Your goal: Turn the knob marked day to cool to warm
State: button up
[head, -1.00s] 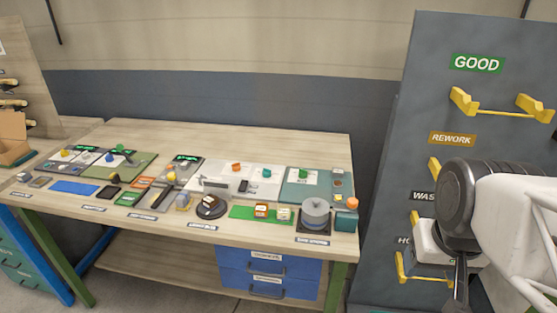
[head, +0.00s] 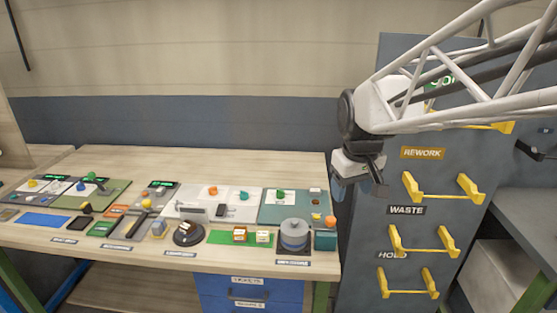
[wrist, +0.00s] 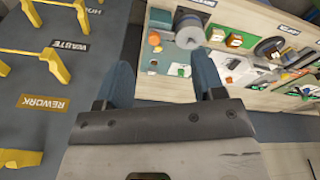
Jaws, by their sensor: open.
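Several small coloured knobs sit on the bench panels in the head view: an orange knob (head: 213,190) and a teal knob (head: 243,196) on a white panel, and a green knob (head: 280,194) on a teal panel (head: 300,214). A yellow knob (head: 32,183) and a blue knob (head: 80,186) are at the far left. The markings are too small to read, so I cannot tell which knob is marked day. My gripper (head: 360,187) is open and empty, right of the bench in front of the grey rack. Its two fingers show apart in the wrist view (wrist: 163,78).
The bench (head: 200,160) also holds a grey round pot (head: 294,235), a black round stand (head: 187,235) and small boxes on a green mat (head: 220,237). The grey rack (head: 365,240) with yellow hooks (head: 450,188) stands at right. The bench's back strip is clear.

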jog(key=w+a+f+n, duration=0.25)
jog(key=w+a, duration=0.45)
jog(key=w, duration=0.5)
jog(key=n+g, duration=0.2)
jog(key=n, duration=0.5)
send_over(244, 192)
notch_tip(244, 192, down, 18)
jog(key=shift+d+r, duration=0.1)
jog(key=shift+r, duration=0.15)
jog(key=shift+w+a+f+n, duration=0.15)
jog(key=shift+a+f+n, duration=0.05)
jog(key=shift+n, duration=0.05)
jog(key=shift+f, duration=0.1)
jog(key=shift+f, duration=3.8)
jog(key=c, duration=0.9)
